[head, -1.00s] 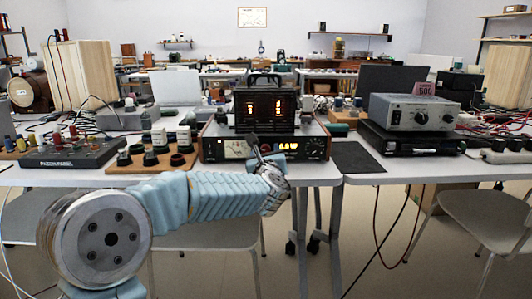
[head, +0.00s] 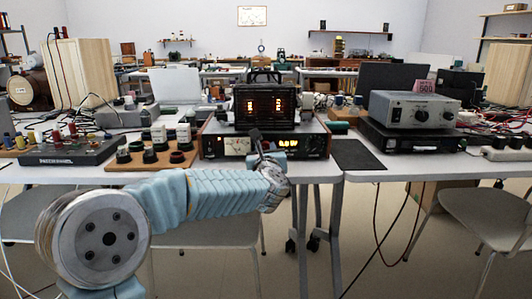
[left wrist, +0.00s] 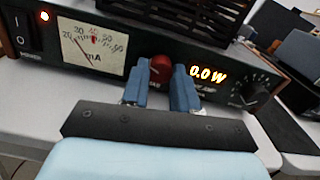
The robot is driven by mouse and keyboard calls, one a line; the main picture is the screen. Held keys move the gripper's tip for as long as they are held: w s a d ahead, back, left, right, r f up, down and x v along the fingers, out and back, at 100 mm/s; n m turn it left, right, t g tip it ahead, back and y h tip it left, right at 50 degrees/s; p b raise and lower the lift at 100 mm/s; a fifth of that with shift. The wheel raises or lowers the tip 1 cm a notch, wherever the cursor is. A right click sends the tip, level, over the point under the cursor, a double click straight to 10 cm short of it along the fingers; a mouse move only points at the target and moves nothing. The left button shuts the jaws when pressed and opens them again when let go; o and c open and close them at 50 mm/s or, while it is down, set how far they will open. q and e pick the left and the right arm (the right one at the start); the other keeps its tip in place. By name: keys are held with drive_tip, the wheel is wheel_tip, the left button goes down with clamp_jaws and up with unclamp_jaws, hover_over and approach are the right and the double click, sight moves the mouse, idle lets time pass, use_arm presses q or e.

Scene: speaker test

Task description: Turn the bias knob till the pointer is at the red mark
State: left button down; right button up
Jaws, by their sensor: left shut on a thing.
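The red bias knob (left wrist: 160,68) sits on the front panel of the amplifier (left wrist: 215,48), between the meter and the lit display. My left gripper (left wrist: 160,86) is shut on the knob, one blue-grey finger on each side. The meter (left wrist: 93,48), marked mA, has a thin dark pointer leaning left towards the low end of the scale. A small red mark shows right of the pointer's tip, near the scale's middle. In the head view the left gripper (head: 262,147) is in front of the amplifier (head: 207,146) and hides the knob. My right gripper is out of view.
The display (left wrist: 208,76) reads 0.0 W. A dark knob (left wrist: 248,90) is right of it, and a power switch (left wrist: 20,28) is at the far left. A wooden board (head: 125,167) with dark round parts stands left of the amplifier; a black mat (head: 358,155) lies right.

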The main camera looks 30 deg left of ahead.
use_arm(q)
drive_tip(key=shift+f+m+b, duration=0.1)
drive_tip(key=shift+m+b, duration=0.4)
drive_tip(key=shift+m, duration=1.6)
drive_tip(key=m, duration=0.2)
drive_tip(key=shift+m, duration=0.3)
drive_tip(key=m, duration=0.2)
drive_tip(key=shift+m, duration=0.4)
drive_tip(key=m+p, duration=0.1)
drive_tip(key=m, duration=0.4)
drive_tip(key=shift+r, duration=0.2)
drive_tip(key=m+p, duration=0.1)
drive_tip(key=m, duration=0.3)
drive_tip(key=shift+p, duration=0.35)
drive_tip(key=shift+d+f+m+p, duration=0.1)
drive_tip(key=shift+m+p, duration=0.2)
drive_tip(key=shift+m, duration=0.7)
